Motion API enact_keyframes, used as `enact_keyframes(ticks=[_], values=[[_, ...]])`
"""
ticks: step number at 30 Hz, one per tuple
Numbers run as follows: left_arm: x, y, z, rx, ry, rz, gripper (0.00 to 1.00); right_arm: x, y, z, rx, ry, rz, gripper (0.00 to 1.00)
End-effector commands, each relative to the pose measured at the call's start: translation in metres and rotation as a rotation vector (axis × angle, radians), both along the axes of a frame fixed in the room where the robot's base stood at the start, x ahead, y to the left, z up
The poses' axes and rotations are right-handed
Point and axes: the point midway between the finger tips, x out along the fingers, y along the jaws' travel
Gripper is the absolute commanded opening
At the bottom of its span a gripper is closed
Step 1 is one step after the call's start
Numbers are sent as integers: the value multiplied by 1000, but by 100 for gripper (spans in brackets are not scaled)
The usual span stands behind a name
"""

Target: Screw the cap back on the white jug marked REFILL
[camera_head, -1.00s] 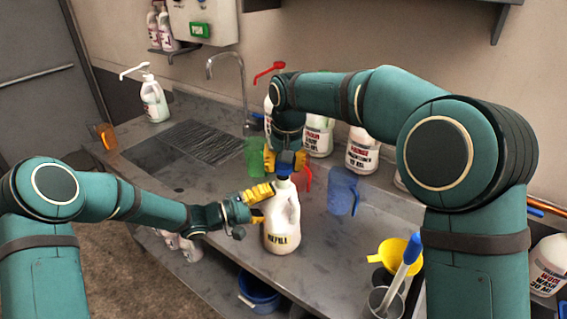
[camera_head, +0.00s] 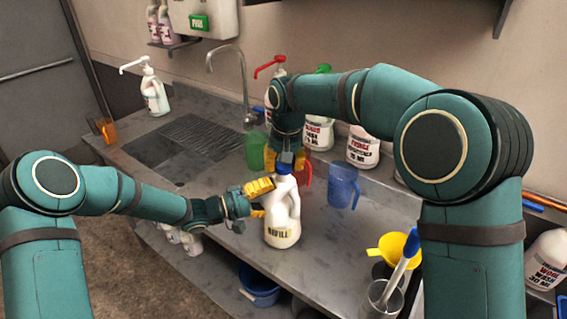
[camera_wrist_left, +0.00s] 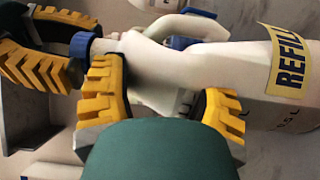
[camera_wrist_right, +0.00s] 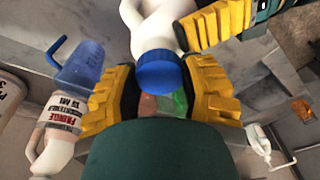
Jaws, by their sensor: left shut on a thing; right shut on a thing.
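The white jug marked REFILL (camera_head: 281,226) stands upright on the steel counter. My left gripper (camera_head: 262,201) is shut on the jug's upper part, with its yellow fingers near the neck and handle; the fingers show close up in the left wrist view (camera_wrist_left: 165,100). The blue cap (camera_wrist_right: 160,75) is between the yellow fingers of my right gripper (camera_wrist_right: 160,92), which is shut on it from above. In the left wrist view the cap (camera_wrist_left: 82,45) is at the jug's mouth, in line with the neck. How far it is seated cannot be told.
A blue pitcher (camera_head: 342,187), a green pitcher (camera_head: 254,152) and several white bottles stand behind the jug. A yellow funnel (camera_head: 392,250) and a metal cup (camera_head: 383,300) stand to the right. The sink (camera_head: 165,155) is at the left. The counter's front edge is close to the jug.

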Motion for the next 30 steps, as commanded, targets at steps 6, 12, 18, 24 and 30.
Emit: enact_keyframes(ticks=[6, 12, 18, 24, 30], values=[[-1, 0, -4, 6, 7, 0, 19, 0, 0, -3, 0, 1, 0, 34], [-1, 0, -4, 6, 7, 0, 19, 0, 0, -7, -1, 1, 0, 34], [-1, 0, -4, 6, 7, 0, 19, 0, 0, -10, 0, 1, 0, 34], [-1, 0, -4, 6, 7, 0, 0, 0, 1, -12, -1, 0, -10, 34], [-1, 0, -4, 6, 7, 0, 0, 0, 2, -12, -6, 7, -236, 34]])
